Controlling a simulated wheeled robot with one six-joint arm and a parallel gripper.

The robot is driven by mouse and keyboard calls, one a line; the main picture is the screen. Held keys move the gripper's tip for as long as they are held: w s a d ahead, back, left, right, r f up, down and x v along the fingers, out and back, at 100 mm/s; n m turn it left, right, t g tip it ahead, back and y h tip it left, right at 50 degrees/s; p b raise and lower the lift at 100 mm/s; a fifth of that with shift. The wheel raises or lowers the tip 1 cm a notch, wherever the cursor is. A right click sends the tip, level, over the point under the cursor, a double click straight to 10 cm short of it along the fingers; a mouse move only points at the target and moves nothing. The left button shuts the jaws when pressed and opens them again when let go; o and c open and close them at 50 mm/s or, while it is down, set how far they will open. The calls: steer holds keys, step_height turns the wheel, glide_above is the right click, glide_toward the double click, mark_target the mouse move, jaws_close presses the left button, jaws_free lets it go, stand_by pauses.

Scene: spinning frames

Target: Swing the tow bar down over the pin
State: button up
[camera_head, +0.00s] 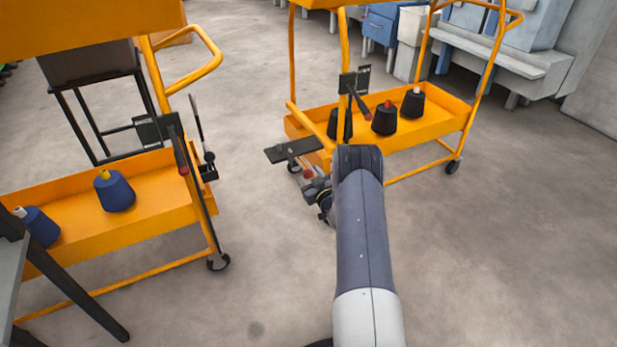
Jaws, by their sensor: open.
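A thin dark bar (197,122), likely the tow bar, stands nearly upright at the right end of the left orange cart (130,255). Its lower end is at a small black bracket (208,171). A flat black plate (291,150) juts from the left end of the right orange cart (430,140). My gripper (310,184) is just below this plate, beside a small red part (308,173), and is partly hidden by my arm. It is open; I cannot tell whether it touches anything. It is apart from the upright bar.
Dark levers with red tips hang at the left cart (179,148) and the right cart (358,98). Blue cones (115,193) and black cones (384,119) stand in the carts. Floor between the carts is clear. A grey table (12,275) is at lower left.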

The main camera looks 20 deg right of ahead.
steer(key=shift+c, duration=0.5)
jaws_close()
